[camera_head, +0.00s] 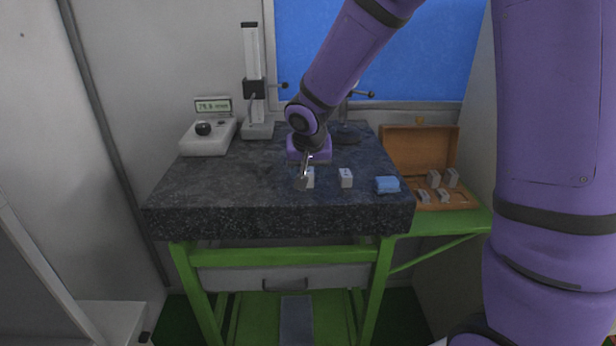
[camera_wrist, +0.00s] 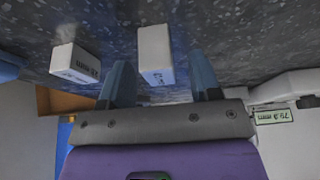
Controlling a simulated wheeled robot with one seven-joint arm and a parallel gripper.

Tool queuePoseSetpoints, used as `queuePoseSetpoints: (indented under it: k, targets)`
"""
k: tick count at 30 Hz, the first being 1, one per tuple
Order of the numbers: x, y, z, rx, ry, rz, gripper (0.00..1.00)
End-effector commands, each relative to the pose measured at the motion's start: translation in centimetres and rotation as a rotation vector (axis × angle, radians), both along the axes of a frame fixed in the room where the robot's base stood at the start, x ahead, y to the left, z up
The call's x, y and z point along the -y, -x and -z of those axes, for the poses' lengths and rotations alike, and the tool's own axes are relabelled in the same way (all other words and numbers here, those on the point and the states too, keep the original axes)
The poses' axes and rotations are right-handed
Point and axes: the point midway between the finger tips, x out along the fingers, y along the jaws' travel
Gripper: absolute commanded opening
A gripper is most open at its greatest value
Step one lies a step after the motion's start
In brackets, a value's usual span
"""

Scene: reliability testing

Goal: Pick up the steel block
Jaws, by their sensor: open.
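Two small light-grey steel blocks stand on the dark speckled granite plate (camera_head: 220,185). One block (camera_head: 310,178) is at my gripper (camera_head: 304,168); it also shows in the wrist view (camera_wrist: 153,45), between the lines of the two blue-grey fingers. The fingers are open, with a gap on each side of this block. The second block (camera_head: 346,178) stands to its right in the head view; in the wrist view it (camera_wrist: 75,62) lies left of the fingers, with dark lettering on one face. In the head view my gripper partly covers the first block.
A folded blue cloth (camera_head: 387,185) lies near the plate's right front corner. An open wooden case (camera_head: 418,147) with several blocks stands right on a green shelf. A gauge stand (camera_head: 253,90) and a display unit (camera_head: 207,138) are at the back left. The plate's left front is clear.

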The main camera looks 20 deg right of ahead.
Motion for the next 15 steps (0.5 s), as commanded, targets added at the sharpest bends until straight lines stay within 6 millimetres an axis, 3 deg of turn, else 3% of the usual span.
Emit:
queuePoseSetpoints:
  k: [9, 11, 15]
  targets:
    - [0.05, -0.20, 0.53, 0.000, -0.001, -0.001, 0.57]
    - [0.05, -0.20, 0.52, 0.000, -0.001, -0.001, 0.46]
    - [0.04, -0.19, 0.52, 0.000, -0.001, -0.001, 0.14]
